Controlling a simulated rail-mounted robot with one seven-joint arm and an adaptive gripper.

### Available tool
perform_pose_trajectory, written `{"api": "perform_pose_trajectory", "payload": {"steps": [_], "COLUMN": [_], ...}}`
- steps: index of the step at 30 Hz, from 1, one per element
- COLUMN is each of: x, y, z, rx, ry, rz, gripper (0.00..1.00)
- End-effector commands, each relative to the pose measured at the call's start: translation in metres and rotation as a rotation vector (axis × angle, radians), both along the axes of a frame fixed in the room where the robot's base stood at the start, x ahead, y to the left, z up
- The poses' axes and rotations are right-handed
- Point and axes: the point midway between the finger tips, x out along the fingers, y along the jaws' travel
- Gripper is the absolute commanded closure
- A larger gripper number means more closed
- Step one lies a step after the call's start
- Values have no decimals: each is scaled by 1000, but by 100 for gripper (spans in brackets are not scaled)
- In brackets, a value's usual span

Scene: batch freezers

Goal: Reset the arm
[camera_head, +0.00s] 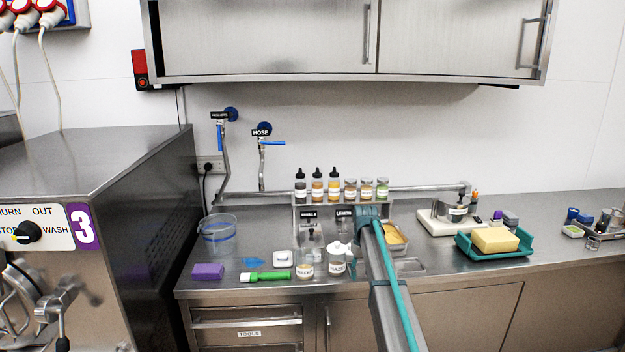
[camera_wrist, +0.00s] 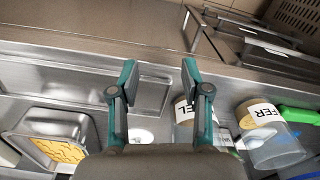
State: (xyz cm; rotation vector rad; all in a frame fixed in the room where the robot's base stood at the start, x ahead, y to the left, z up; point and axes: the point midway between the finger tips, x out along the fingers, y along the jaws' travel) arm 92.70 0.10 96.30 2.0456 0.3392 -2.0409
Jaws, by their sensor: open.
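My gripper (camera_wrist: 160,80) shows in the wrist view with its two teal fingers spread apart. Nothing is between the fingers, and bare steel of the counter shows past them. In the wrist view a metal pan with yellow contents (camera_wrist: 35,125) lies left of the fingers. A labelled jar (camera_wrist: 183,112) is close to the right finger, and a second labelled jar (camera_wrist: 268,135) is further right. Whether the finger touches the nearer jar I cannot tell.
The counter also holds a clear jug (camera_head: 218,237), a purple sponge (camera_head: 208,271), a green-handled brush (camera_head: 265,277) and a teal tray (camera_head: 466,250) with a yellow block (camera_head: 494,240). Several bottles (camera_head: 317,184) stand on a rear shelf. Wall cabinets (camera_head: 260,40) hang above.

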Motion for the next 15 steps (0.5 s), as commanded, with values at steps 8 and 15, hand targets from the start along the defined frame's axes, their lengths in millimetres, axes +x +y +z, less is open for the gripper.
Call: {"api": "perform_pose_trajectory", "payload": {"steps": [8,15], "x": [-131,-269], "y": [0,-1], "z": [-107,-186], "rx": [0,0], "ry": [4,2], "rz": [-95,-204], "gripper": [53,53]}}
